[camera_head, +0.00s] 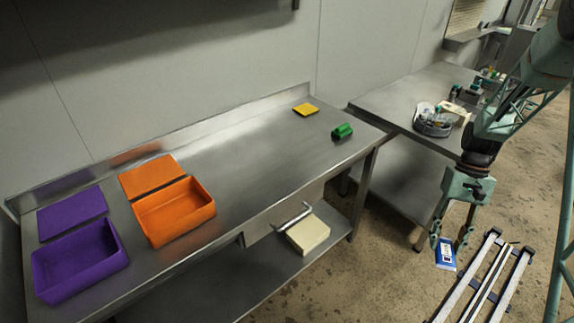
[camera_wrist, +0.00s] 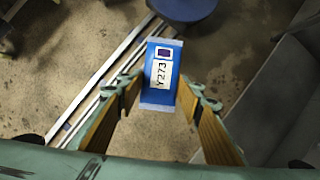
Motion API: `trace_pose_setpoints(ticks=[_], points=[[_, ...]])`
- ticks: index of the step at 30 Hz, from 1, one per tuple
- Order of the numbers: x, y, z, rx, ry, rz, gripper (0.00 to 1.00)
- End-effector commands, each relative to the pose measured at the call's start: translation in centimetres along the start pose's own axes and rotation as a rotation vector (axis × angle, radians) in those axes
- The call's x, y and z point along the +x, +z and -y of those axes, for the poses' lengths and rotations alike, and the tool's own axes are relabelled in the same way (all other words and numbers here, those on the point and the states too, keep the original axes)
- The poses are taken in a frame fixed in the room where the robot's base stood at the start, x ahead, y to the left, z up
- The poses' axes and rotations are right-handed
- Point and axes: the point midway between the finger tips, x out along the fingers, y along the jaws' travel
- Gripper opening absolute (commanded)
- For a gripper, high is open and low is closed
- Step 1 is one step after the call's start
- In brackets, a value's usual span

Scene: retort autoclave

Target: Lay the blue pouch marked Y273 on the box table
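The blue pouch (camera_wrist: 161,75) shows a white label reading Y273 in the wrist view. It also hangs below my gripper in the head view (camera_head: 446,254). My gripper (camera_head: 452,244) has a fingertip against each side edge of the pouch and appears shut on it, in the air over the floor at the right. The box table (camera_head: 250,155) is the steel table at the left, apart from the gripper and pouch. On it stand an open purple box (camera_head: 80,262) and an open orange box (camera_head: 175,212), each with its lid behind it.
A yellow pad (camera_head: 305,109) and a green item (camera_head: 342,131) lie at the box table's right end. A second steel table (camera_head: 385,98) behind holds a round tray (camera_head: 433,121) with items. A cream block (camera_head: 308,234) sits on the lower shelf. The box table's middle is clear.

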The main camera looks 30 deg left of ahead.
Motion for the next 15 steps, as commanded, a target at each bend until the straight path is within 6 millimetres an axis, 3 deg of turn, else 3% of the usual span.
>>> trace_pose_setpoints(ticks=[15], points=[[-2.0,-1.4,7.7,-0.505,0.211,-0.001,0.3]])
